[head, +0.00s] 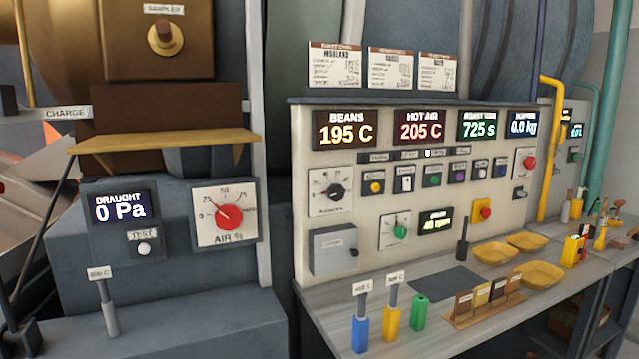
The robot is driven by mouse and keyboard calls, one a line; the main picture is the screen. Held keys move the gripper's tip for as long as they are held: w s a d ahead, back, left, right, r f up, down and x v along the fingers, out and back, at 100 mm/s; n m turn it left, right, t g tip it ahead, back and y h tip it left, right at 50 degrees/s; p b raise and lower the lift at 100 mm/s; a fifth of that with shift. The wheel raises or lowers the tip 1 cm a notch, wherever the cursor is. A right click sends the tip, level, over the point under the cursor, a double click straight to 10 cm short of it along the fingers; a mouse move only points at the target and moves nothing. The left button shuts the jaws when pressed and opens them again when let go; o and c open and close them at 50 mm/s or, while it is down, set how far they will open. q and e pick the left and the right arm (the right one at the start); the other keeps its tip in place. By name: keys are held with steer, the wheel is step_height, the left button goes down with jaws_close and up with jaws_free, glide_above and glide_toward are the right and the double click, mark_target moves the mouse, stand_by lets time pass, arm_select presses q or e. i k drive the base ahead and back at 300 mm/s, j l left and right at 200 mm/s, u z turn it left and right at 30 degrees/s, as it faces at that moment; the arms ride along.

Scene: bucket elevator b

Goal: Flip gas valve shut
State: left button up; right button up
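No part is clearly labelled as a gas valve, and I cannot tell which one it is. A yellow pipe (547,150) runs down at the right past the cream control panel (300,150); no handle on it can be made out. The panel carries a dial with a black knob (336,191), its label too small to read, and a dial with a green knob (400,231). A red knob (229,217) sits on the "AIR %" dial at the left. Neither my left nor my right gripper shows in the head view.
A grey bench (400,335) runs along under the panel. It bears blue, yellow and green holders, yellow trays (494,253), a card rack (484,302) and small bottles. A wooden shelf (160,141) juts out at the left. A teal pipe (612,110) stands far right.

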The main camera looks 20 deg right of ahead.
mark_target(562, 135)
steer(key=l+z, duration=0.15)
steer(key=z, duration=0.4)
steer(key=i+l+z, duration=0.25)
steer(key=l, duration=0.2)
steer(key=i+l+z, duration=0.5)
steer(key=i+l, duration=1.65)
steer(key=l+u, duration=0.15)
steer(key=u, duration=0.3)
steer(key=l+u, duration=0.15)
steer(key=u, duration=0.3)
steer(key=k+l+u, duration=0.15)
steer(key=l+u, duration=0.25)
steer(key=k+l+u, duration=0.2)
steer(key=l+u, duration=0.2)
steer(key=k+l+u, duration=0.3)
steer(key=k+l, duration=0.25)
steer(key=l, duration=0.1)
